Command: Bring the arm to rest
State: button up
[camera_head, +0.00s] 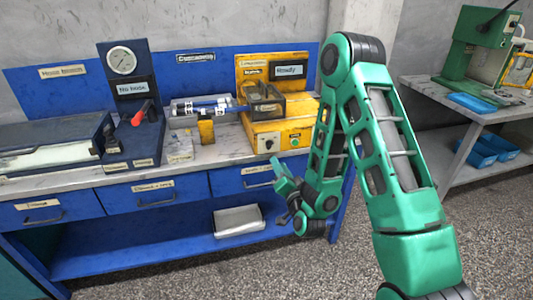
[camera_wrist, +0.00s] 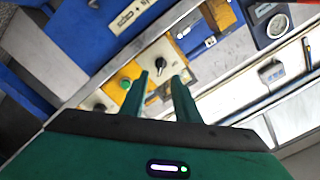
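My green arm (camera_head: 385,150) is raised on the right of the head view and bends down at its elbow. My gripper (camera_head: 281,188) hangs in front of the blue workbench's right drawer, clear of the bench. In the wrist view my gripper (camera_wrist: 160,78) shows two green fingers apart, with nothing between them. Beyond the fingers in that view are the yellow unit's black knob (camera_wrist: 161,64) and green button (camera_wrist: 125,83).
The blue workbench (camera_head: 225,158) carries a gauge panel (camera_head: 122,62), a red-handled lever (camera_head: 141,115), a clear cylinder (camera_head: 205,106) and a yellow unit (camera_head: 280,132). A metal tray (camera_head: 238,221) lies on its lower shelf. A grey table (camera_head: 458,105) with blue trays stands right; floor between is clear.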

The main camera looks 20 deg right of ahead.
jog(key=s+d+r+n+g+h, duration=0.1)
jog(key=s+d+r+n+g, duration=0.15)
jog(key=s+d+g, duration=0.45)
jog(key=s+d+r+n+g+h, duration=0.1)
jog(key=s+d+r+n+g, duration=0.15)
jog(key=s+d+g, duration=0.55)
jog(key=s+d+r+m+g+y, duration=0.1)
jog(key=s+r, duration=0.2)
jog(key=s, duration=0.9)
jog(key=s+r+m+g+y, duration=0.1)
jog(key=s+r, duration=0.3)
jog(key=s, duration=0.8)
jog(key=shift+s+d+r+g, duration=0.2)
jog(key=shift+d+r+g, duration=0.1)
jog(key=shift+d+g, duration=0.15)
jog(key=shift+w, duration=0.15)
